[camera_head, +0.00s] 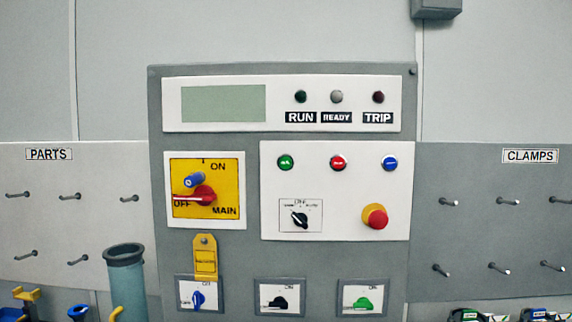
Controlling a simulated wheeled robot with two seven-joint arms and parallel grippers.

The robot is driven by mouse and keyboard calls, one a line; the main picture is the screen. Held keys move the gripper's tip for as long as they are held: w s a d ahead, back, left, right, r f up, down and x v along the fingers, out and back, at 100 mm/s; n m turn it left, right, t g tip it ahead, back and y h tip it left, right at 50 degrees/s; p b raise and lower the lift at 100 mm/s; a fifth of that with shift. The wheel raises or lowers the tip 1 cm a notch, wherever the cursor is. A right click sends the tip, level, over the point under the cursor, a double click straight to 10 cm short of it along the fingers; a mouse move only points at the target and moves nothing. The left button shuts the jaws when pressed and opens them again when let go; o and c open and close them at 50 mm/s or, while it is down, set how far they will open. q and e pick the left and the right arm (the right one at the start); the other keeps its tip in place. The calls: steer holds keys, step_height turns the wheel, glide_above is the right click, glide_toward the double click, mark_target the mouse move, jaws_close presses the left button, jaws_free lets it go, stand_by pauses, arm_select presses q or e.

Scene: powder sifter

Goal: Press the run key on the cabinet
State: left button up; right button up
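The grey cabinet (155,200) stands upright in the middle of the head view. A white panel on it carries a green button (285,162), a red button (338,162) and a blue button (389,163) in a row. Any marks on these buttons are too small to read. A dark green lamp (300,96) sits above the label RUN, beside lamps over READY and TRIP. All three look unlit, and the display (224,104) is blank. The red main switch (196,197) has its handle toward OFF, with a blue piece on it. Neither of my grippers is in view.
A red mushroom button (375,217) and a black selector (300,219) sit below the button row. A yellow tag (205,258) hangs above three small rotary switches. Pegboards labelled PARTS (100,215) and CLAMPS (480,235) flank the cabinet. A grey-blue tube (127,285) stands at lower left.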

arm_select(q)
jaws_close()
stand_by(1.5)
